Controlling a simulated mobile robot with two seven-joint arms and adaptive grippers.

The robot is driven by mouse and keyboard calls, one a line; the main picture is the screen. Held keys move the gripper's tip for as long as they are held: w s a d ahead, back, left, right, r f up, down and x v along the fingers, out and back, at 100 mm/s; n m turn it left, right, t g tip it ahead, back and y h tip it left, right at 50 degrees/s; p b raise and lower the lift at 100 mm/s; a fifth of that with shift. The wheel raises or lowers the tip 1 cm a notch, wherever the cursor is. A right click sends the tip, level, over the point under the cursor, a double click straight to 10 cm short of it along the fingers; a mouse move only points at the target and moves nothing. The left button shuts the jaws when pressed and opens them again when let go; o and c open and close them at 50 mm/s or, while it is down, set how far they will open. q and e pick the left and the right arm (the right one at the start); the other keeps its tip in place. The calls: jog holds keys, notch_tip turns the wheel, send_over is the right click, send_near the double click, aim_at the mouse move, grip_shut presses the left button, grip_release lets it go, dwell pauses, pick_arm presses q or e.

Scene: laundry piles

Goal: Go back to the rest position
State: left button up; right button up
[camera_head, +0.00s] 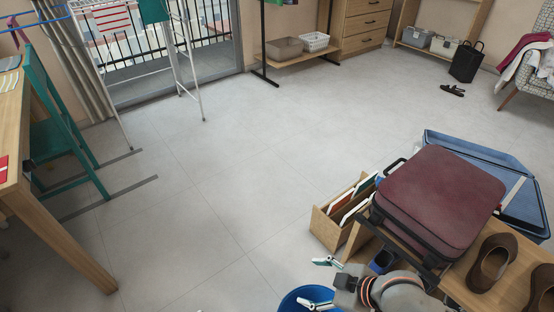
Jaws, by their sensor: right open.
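My right gripper (322,283) shows at the bottom edge, right of centre, with its arm coming in from the lower right. Its two pale fingertips with green parts stand well apart, and nothing shows between them. It appears above or beside a blue bucket (290,300), which the bottom edge cuts off; I cannot tell the height gap. My left gripper is not in view.
A maroon suitcase (440,195), brown shoes (492,262) and a wooden file box (325,225) crowd the right arm. A blue open case (525,208) lies behind. A table (60,245) and green chair (60,135) stand left. The middle floor (220,170) is clear.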

jog(key=s+d+r+m+t+h+p, duration=0.1)
jog(key=s+d+r+m+t+p, duration=0.3)
jog(key=r+p, duration=0.35)
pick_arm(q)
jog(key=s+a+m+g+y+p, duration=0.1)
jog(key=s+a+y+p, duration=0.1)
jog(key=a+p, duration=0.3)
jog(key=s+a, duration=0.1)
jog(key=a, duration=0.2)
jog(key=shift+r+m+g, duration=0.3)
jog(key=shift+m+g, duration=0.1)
pick_arm(e)
jog(key=s+d+m+t+h, duration=0.1)
jog(key=s+d+m+h, duration=0.2)
jog(key=s, duration=0.9)
jog(key=d+m, duration=0.2)
jog(key=d, duration=0.1)
jog(key=shift+s+d+r+m+h, duration=0.25)
jog(key=shift+s+r+m+h, duration=0.05)
jog(key=shift+s+r+m, duration=0.1)
